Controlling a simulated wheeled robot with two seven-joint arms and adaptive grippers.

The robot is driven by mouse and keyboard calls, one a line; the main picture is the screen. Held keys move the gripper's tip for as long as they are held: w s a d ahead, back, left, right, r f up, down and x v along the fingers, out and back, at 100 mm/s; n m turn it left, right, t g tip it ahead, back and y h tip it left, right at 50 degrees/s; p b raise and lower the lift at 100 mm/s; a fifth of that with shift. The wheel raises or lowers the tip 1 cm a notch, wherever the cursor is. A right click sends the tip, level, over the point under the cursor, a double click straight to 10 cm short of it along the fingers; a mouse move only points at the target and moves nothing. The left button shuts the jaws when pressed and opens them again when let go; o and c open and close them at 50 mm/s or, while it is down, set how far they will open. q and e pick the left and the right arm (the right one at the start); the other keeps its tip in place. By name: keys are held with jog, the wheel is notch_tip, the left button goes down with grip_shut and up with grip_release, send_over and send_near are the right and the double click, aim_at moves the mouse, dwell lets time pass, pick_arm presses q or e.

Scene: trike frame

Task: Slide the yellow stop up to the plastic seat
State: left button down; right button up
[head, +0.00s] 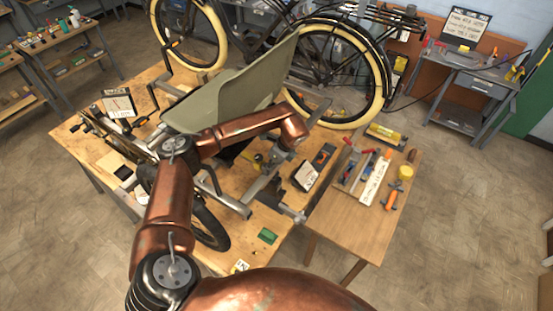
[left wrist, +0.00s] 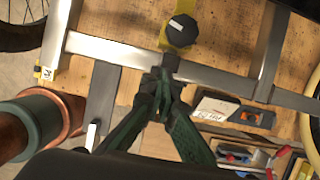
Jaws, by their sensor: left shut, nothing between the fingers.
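The grey-green plastic seat (head: 235,98) stands tilted on the trike frame on the workbench. The yellow stop (head: 258,158) is small and partly hidden near the frame, below the seat. In the left wrist view the yellow stop (left wrist: 179,36) carries a black knob and sits at a grey metal tube. My left gripper (left wrist: 163,84) is shut and empty, its fingertips close to the tube just below the stop; whether they touch it I cannot tell. In the head view the left gripper (head: 279,162) shows small and dark beside the stop. My right gripper is not in view.
Grey frame tubes (left wrist: 110,50) cross around the gripper. A side table (head: 345,225) at the right holds tools and a yellow tape roll (head: 406,172). A green block (head: 267,236) lies near the bench's front edge. A bicycle (head: 340,75) stands behind the bench.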

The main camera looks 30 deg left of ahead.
aim_at(261, 161)
pick_arm(q)
jog(key=shift+w+a+r+p, duration=0.1)
jog(key=shift+a+p, duration=0.3)
jog(key=shift+a, duration=0.9)
jog(key=shift+w+a+b, duration=0.1)
jog(key=shift+a+b, duration=0.45)
jog(key=shift+b, duration=0.25)
jog(key=shift+a, duration=0.3)
